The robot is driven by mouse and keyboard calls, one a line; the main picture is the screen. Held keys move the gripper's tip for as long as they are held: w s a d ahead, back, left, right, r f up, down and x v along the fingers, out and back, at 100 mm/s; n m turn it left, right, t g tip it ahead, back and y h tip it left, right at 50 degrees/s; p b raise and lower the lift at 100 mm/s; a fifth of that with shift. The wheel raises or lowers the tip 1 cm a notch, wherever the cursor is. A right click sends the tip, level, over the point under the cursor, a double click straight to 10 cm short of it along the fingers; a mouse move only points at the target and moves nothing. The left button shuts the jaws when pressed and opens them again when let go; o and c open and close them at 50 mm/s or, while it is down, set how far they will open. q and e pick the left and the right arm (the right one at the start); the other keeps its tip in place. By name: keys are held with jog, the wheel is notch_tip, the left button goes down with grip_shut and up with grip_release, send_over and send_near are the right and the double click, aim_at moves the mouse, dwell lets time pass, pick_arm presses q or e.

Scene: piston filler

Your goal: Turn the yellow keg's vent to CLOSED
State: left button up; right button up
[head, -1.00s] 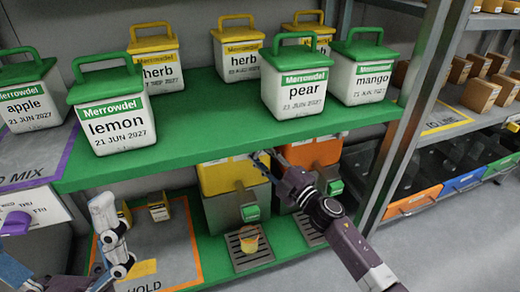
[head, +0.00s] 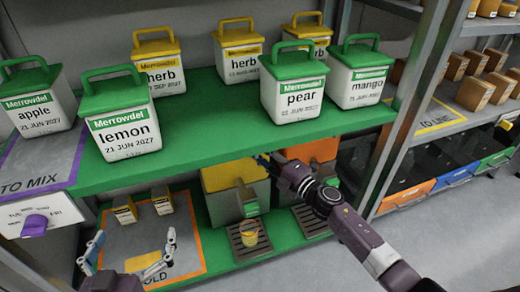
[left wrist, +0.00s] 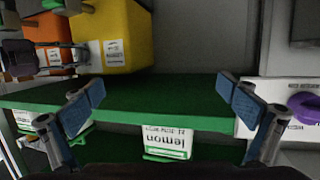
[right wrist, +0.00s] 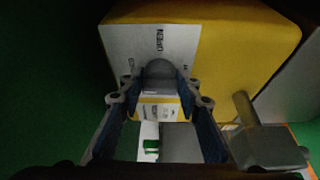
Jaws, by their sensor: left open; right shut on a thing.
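The yellow keg (head: 225,177) stands on the lower green shelf, partly under the upper shelf. My right gripper (head: 268,158) reaches in at its top. In the right wrist view, the right gripper (right wrist: 160,82) is shut on the grey vent knob (right wrist: 160,70), against a white plate (right wrist: 190,42) marked OPEN. The knob's pointer is hidden, so I cannot tell its exact setting. My left gripper (head: 128,258) is open and empty in front of the lower shelf, left of the keg. Its spread fingers also show in the left wrist view (left wrist: 163,100), with the yellow keg (left wrist: 115,30) beyond.
An orange keg (head: 318,150) stands right of the yellow one. A yellow cup (head: 249,232) sits on the drip tray under the yellow keg's tap. Labelled tubs, such as lemon (head: 122,125) and pear (head: 292,95), stand on the upper green shelf (head: 200,140), close above the right gripper.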

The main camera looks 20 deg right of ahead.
pick_arm(q)
jog(key=shift+s+a+f+g+y+p, duration=0.2)
jog(key=shift+s+f+g, duration=0.25)
jog(key=shift+f, duration=0.4)
jog(key=shift+s+a+f+g+y+p, duration=0.1)
jog(key=shift+s+a+f+g+y, duration=0.3)
jog(key=shift+f, duration=0.5)
jog(key=shift+s+a+f+g+p, duration=0.1)
jog(key=shift+s+f+g, duration=0.25)
jog(key=shift+f+g, duration=0.35)
pick_arm(e)
jog(key=shift+n, duration=0.3)
pick_arm(q)
jog(key=shift+f, duration=0.15)
pick_arm(e)
jog(key=o, duration=1.2)
jog(key=shift+c, duration=0.2)
jog(key=v, duration=1.2)
jog(key=shift+r, duration=0.1)
